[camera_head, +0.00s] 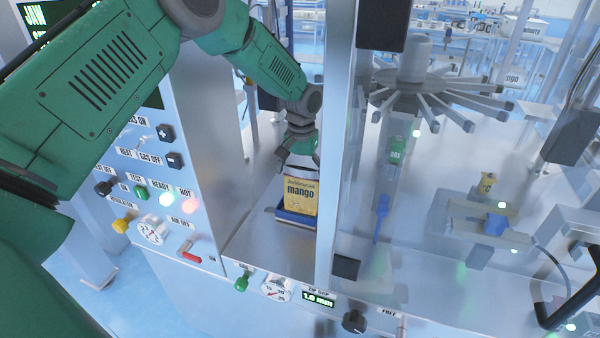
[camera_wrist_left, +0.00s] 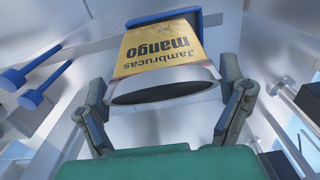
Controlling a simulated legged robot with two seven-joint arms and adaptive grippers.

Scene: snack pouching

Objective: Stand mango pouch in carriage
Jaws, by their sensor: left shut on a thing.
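The yellow mango pouch (camera_head: 300,195) stands upright at the blue carriage (camera_head: 295,216), behind the machine's front edge. My left gripper (camera_head: 300,160) is above it, shut on its upper part. In the left wrist view the pouch (camera_wrist_left: 160,48) shows its label upside down and a dark open mouth toward the camera, with the fingers of the left gripper (camera_wrist_left: 165,95) on either side. The blue carriage (camera_wrist_left: 205,18) shows around the pouch's far end there. Whether the pouch base rests on the carriage floor is hidden. My right gripper is not in view.
A metal post (camera_head: 337,150) rises just right of the pouch. The control panel (camera_head: 165,165) with knobs and lamps is to the left. Bare metal deck lies left of the carriage.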

